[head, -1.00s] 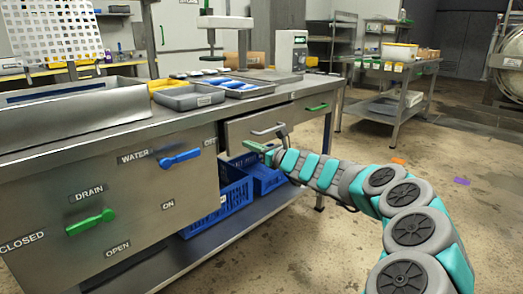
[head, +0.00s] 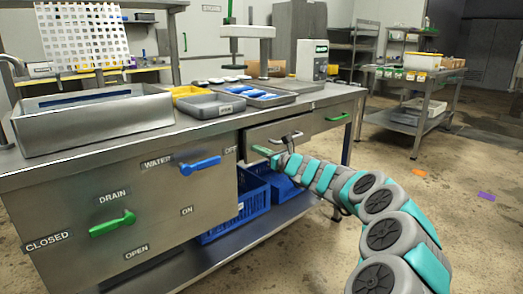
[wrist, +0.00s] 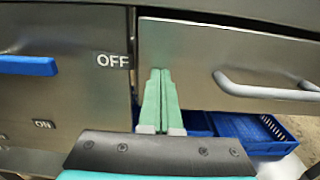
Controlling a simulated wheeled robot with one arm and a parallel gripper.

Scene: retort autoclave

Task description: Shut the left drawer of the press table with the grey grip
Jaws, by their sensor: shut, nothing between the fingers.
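The press table's left drawer (head: 262,136) has a plain steel front and a grey bar grip (head: 292,138). It also fills much of the wrist view (wrist: 205,65), with the grip (wrist: 265,90) at right. The drawer front seems to stand slightly out from the table, but how far I cannot tell. My gripper (head: 259,151) is shut and empty, its green fingers (wrist: 160,72) together and pointing at the left part of the drawer front, left of the grip. Whether the fingertips touch the front is unclear.
A right drawer with a green grip (head: 338,117) sits beside it. Left of the drawers is a panel with a blue WATER handle (head: 200,165) and a green DRAIN handle (head: 112,223). Blue crates (head: 253,197) stand on the lower shelf.

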